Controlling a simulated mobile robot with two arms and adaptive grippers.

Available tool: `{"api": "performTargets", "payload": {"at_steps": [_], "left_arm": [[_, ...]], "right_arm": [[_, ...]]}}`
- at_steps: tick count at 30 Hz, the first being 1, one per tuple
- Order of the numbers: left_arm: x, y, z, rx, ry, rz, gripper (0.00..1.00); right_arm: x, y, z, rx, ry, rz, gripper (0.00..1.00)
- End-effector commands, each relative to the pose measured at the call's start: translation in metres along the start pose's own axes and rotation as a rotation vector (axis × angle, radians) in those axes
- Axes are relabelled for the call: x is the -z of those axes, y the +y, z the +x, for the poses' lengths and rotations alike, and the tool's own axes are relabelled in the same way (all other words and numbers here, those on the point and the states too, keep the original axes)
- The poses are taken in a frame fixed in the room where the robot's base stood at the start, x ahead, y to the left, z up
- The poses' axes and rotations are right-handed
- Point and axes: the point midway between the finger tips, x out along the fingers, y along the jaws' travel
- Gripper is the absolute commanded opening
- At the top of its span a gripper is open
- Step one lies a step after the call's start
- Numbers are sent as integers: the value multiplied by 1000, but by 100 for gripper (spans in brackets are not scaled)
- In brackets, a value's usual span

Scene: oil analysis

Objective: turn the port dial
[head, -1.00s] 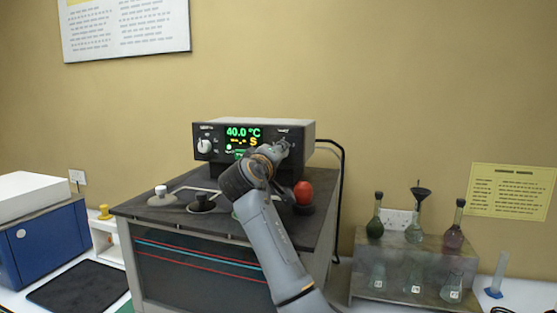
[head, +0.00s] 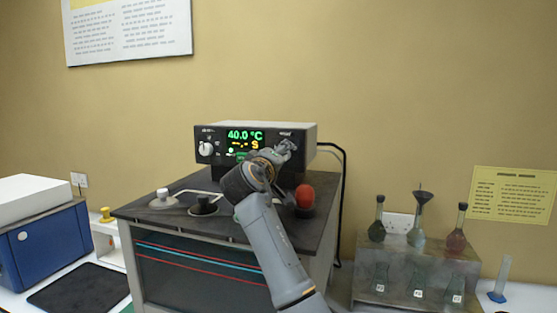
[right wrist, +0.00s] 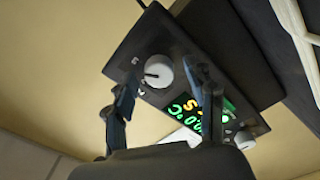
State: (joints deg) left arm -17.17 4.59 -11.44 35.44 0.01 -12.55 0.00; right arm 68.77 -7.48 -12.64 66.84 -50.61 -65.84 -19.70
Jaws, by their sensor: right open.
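A black control box (head: 258,132) with a lit green and yellow display stands on the dark-topped cabinet. Its left white dial (head: 205,148) is in plain sight. Its right-hand dial is hidden behind my right gripper (head: 286,148) in the head view. In the right wrist view this right-hand dial (right wrist: 158,72), round and white with a dark pointer mark, shows between the open fingers of my right gripper (right wrist: 166,88). The fingers appear apart from it, though the exact gap is unclear. The left dial also shows in the right wrist view (right wrist: 245,140). My left gripper is out of view.
A red knob-like ball (head: 305,194) stands right beside my right arm on the cabinet top (head: 240,226). A rack of flasks (head: 400,262) is to the right, a blue device (head: 40,245) to the left.

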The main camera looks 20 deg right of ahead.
Motion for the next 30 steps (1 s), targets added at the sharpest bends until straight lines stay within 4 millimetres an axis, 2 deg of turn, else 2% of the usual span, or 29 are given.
{"api": "performTargets", "payload": {"at_steps": [4, 8, 15, 19, 24, 30], "left_arm": [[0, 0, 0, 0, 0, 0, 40], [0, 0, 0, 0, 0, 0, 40], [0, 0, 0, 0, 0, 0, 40], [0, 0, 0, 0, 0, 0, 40], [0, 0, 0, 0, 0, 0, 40], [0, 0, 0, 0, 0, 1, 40]], "right_arm": [[1, -1, -9, 0, 2, 0, 55], [1, -1, -29, 1, 3, 1, 55], [1, -2, -81, 2, 4, 1, 55], [1, -2, -102, 3, 2, 1, 55], [0, -1, -117, 2, 0, 0, 55], [0, -1, -120, 2, -1, 0, 55]]}}
